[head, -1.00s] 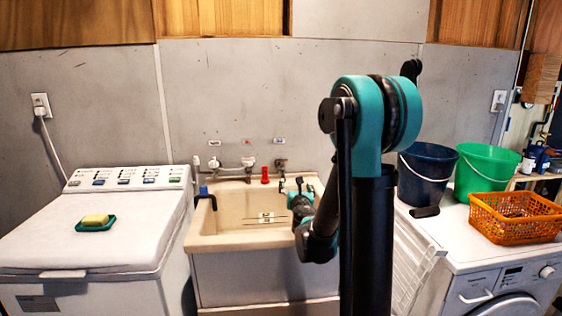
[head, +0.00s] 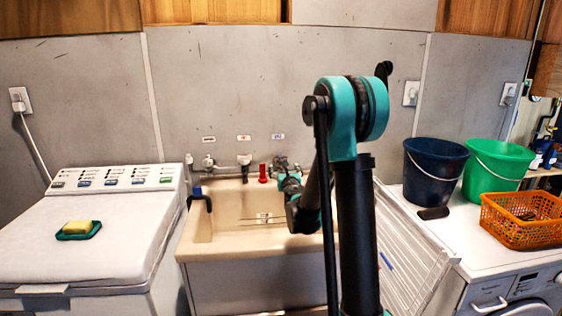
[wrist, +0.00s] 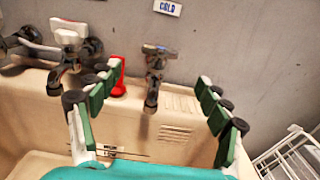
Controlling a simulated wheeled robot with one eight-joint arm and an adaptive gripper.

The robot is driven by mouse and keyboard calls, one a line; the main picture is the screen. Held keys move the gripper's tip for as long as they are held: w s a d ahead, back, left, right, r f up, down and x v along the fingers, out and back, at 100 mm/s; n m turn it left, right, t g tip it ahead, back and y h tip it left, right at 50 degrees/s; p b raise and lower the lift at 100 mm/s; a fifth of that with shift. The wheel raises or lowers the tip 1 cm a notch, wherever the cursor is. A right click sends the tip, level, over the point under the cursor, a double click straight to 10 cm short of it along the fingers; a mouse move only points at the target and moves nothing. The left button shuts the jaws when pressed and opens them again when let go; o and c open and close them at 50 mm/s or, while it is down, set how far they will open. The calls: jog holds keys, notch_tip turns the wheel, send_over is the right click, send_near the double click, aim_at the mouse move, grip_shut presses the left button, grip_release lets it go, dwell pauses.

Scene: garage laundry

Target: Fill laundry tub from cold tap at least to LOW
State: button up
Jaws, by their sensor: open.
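The beige laundry tub (head: 208,228) stands against the grey wall, with level marks (head: 264,217) on its inner back wall. The marks are too small to read. The cold tap (wrist: 154,72) is dark metal and sits under the COLD label (wrist: 167,7); its spout points down over the tub's back ledge. No water stream shows. My gripper (wrist: 158,98) is open and empty, its green-padded fingers on either side of the tap in the wrist view, with no clear contact. In the head view, my gripper (head: 288,180) is at the tub's back right and partly covers the tap.
A white-handled tap (wrist: 70,38) and a red object (wrist: 118,82) are left of the cold tap. A white folding rack (head: 415,260) stands right of the tub.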

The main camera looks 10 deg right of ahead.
aim_at(281, 160)
jog(key=w, duration=1)
jog(key=shift+c, duration=0.5)
jog(key=c, duration=1.1)
